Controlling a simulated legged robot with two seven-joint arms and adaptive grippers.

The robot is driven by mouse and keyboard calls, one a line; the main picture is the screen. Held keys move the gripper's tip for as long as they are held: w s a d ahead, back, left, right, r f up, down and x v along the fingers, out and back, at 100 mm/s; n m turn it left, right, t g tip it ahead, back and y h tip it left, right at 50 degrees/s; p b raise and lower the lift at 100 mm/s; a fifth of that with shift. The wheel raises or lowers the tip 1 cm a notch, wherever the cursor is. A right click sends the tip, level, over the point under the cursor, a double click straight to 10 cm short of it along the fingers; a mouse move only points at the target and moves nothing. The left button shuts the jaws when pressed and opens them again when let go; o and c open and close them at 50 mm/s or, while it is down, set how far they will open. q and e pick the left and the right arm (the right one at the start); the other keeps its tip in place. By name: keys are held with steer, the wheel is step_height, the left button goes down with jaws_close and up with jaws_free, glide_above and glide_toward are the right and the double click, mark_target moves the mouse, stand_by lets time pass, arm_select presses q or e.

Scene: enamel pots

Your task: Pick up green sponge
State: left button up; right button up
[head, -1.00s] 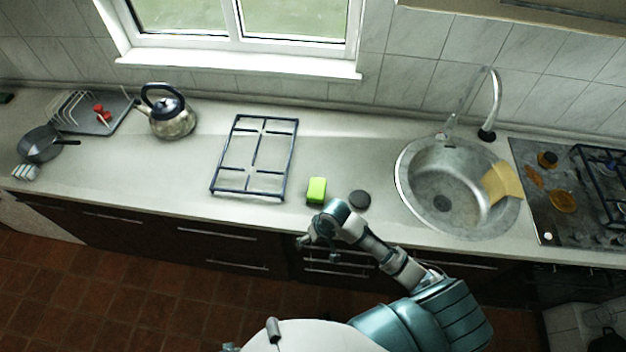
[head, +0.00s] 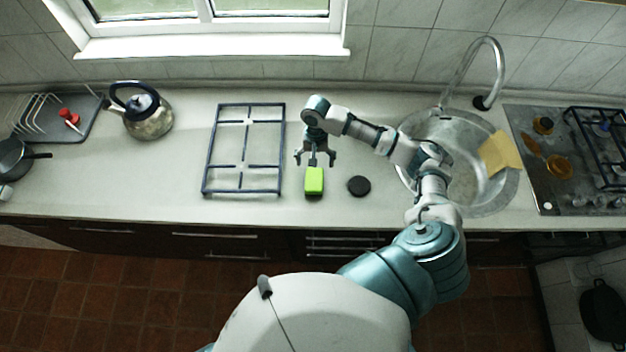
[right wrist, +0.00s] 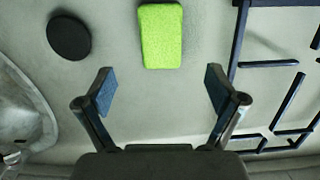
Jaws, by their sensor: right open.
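The green sponge (head: 314,182) lies on the countertop between the black pan grate and a dark round disc. My right gripper (head: 315,160) is open and empty just behind the sponge, on its window side, with the fingers pointing toward it. In the right wrist view the sponge (right wrist: 161,36) lies beyond the two spread fingertips (right wrist: 160,88), roughly centred between them and not between the fingers. My left gripper does not show.
The grate (head: 243,150) lies left of the sponge and the dark disc (head: 359,186) right of it. A kettle (head: 147,115) stands farther left. The counter between grate and disc is otherwise clear.

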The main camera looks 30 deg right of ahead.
mark_target(314, 179)
steer(key=f, duration=0.5)
steer(key=shift+d, duration=0.25)
steer(key=f, duration=0.1)
steer(key=a+f, duration=0.1)
steer(key=f, duration=0.1)
steer(key=s+f+p, duration=0.1)
steer(key=shift+s+a+f, duration=0.1)
steer(key=shift+a+f, duration=0.1)
steer(key=shift+a, duration=0.1)
steer(key=shift+a+f, duration=0.1)
steer(key=shift+f, duration=0.35)
steer(key=shift+d, duration=0.2)
steer(key=shift+c, duration=0.3)
steer(key=shift+d+f, duration=0.1)
steer(key=shift+d, duration=0.15)
steer(key=c, duration=0.9)
steer(key=shift+o, duration=0.2)
steer(key=shift+a, duration=0.15)
